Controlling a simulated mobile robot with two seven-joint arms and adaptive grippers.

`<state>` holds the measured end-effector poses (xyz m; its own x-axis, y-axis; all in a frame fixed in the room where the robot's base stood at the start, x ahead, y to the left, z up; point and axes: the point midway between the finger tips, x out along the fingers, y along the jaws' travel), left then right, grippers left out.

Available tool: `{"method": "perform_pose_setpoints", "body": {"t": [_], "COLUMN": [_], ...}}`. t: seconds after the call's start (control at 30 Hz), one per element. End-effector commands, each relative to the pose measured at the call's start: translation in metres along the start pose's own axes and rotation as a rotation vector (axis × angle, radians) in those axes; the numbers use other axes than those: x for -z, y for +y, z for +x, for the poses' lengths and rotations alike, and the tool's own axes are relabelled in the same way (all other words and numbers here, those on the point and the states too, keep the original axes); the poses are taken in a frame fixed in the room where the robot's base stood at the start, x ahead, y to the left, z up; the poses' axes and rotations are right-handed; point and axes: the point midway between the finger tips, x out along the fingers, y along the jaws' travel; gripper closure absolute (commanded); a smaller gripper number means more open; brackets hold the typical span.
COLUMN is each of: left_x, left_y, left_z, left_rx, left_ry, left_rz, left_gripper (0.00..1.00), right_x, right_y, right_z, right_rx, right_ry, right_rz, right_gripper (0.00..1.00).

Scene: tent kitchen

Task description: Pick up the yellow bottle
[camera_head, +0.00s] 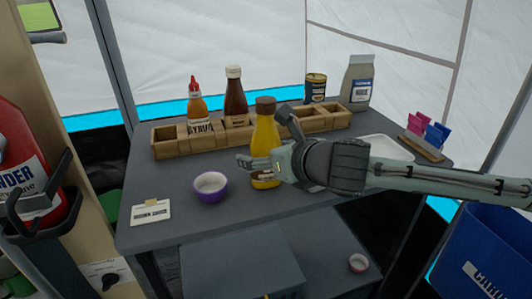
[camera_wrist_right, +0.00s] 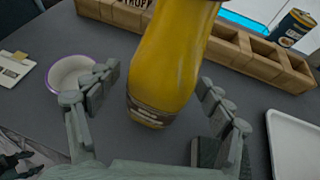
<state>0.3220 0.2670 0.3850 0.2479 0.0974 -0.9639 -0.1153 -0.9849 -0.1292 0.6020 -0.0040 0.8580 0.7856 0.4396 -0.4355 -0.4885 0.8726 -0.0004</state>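The yellow bottle (camera_head: 265,128) with a brown cap stands upright on the dark grey table, in front of the wooden rack. In the right wrist view its yellow body (camera_wrist_right: 172,62) and dark label fill the middle, and its top is cut off. My right gripper (camera_head: 262,139) reaches in from the right, its fingers spread on either side of the bottle. In the wrist view the open fingers (camera_wrist_right: 160,85) show small gaps to the bottle on both sides. My left gripper is not in view.
A purple bowl (camera_head: 210,188) stands just left of the bottle, near the left finger. The wooden rack (camera_head: 168,142) behind holds a syrup bottle (camera_head: 197,103) and a brown bottle (camera_head: 236,96). A white tray (camera_head: 386,148) lies to the right.

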Motion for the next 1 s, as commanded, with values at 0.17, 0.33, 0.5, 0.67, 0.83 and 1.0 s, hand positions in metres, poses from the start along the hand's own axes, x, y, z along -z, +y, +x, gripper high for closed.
{"method": "perform_pose_setpoints", "body": {"t": [0.17, 0.33, 0.5, 0.67, 0.83, 1.0], "left_x": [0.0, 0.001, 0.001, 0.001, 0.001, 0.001], "left_y": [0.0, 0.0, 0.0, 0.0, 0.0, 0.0], "left_z": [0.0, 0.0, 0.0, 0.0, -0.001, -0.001], "left_rx": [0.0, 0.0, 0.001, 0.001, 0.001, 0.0], "left_ry": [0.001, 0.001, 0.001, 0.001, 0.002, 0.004], "left_rz": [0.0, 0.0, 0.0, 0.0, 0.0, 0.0], "left_gripper": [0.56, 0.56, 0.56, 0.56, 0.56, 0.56], "right_x": [0.0, 0.0, 0.0, -0.002, -0.004, -0.017], "right_y": [0.0, 0.0, 0.0, 0.0, 0.0, 0.0], "right_z": [0.0, 0.0, 0.0, -0.001, -0.002, -0.007], "right_rx": [0.0, 0.0, 0.001, 0.0, 0.0, -0.001], "right_ry": [0.0, 0.0, 0.0, -0.004, -0.005, -0.008], "right_rz": [0.001, 0.001, 0.001, 0.0, 0.0, -0.001], "right_gripper": [0.45, 0.66, 0.87, 0.91, 0.91, 0.91]}}
